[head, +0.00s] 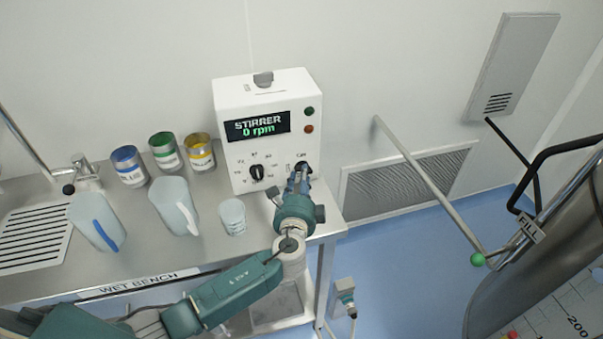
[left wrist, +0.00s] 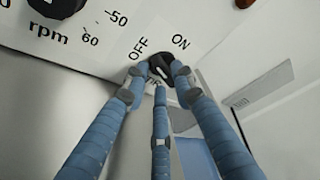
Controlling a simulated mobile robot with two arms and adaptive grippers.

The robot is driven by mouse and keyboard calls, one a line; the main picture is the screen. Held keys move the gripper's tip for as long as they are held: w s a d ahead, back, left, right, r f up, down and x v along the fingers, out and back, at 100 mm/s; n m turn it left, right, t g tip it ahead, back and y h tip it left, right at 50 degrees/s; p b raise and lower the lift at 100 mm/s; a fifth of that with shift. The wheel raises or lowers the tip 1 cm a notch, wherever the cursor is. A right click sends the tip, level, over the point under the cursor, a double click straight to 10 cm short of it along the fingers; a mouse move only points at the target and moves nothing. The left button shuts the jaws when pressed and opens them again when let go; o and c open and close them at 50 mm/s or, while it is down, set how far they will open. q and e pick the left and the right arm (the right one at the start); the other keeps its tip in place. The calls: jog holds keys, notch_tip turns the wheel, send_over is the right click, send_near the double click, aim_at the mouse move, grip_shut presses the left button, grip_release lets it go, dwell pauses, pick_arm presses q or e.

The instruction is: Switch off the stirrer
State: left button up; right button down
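The stirrer (head: 235,98) is a white box on the wet bench. Its display (head: 256,126) reads "STIRRER 0 rpm". A black on/off knob (left wrist: 161,69) sits low on its right side, with OFF printed to its left and ON to its right in the left wrist view. My left gripper (head: 301,172) is at this knob; its three blue fingers close around it in the left wrist view (left wrist: 159,76). A pale mark shows on the knob, but its exact setting is hard to tell. My right gripper is not in view.
A black rpm dial (head: 257,172) is left of the on/off knob. A white cup (head: 232,217), two jugs (head: 180,206) and several paint tins (head: 166,151) stand left on the bench (head: 150,262). A metal vessel (head: 540,240) stands at right. Blue floor lies between.

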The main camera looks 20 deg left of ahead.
pick_arm(q)
jog(key=shift+w, duration=0.5)
jog(key=shift+a, duration=0.1)
grip_shut()
jog(key=shift+f, duration=0.1)
jog(key=n+b, duration=0.1)
jog(key=b, duration=0.3)
jog(key=f+n+t+b, duration=0.1)
jog(key=n+b, duration=0.1)
jog(key=b, duration=0.3)
jog(key=shift+r+n+t+b, duration=0.25)
jog(key=shift+n+t+b, duration=0.05)
jog(key=shift+b, duration=0.55)
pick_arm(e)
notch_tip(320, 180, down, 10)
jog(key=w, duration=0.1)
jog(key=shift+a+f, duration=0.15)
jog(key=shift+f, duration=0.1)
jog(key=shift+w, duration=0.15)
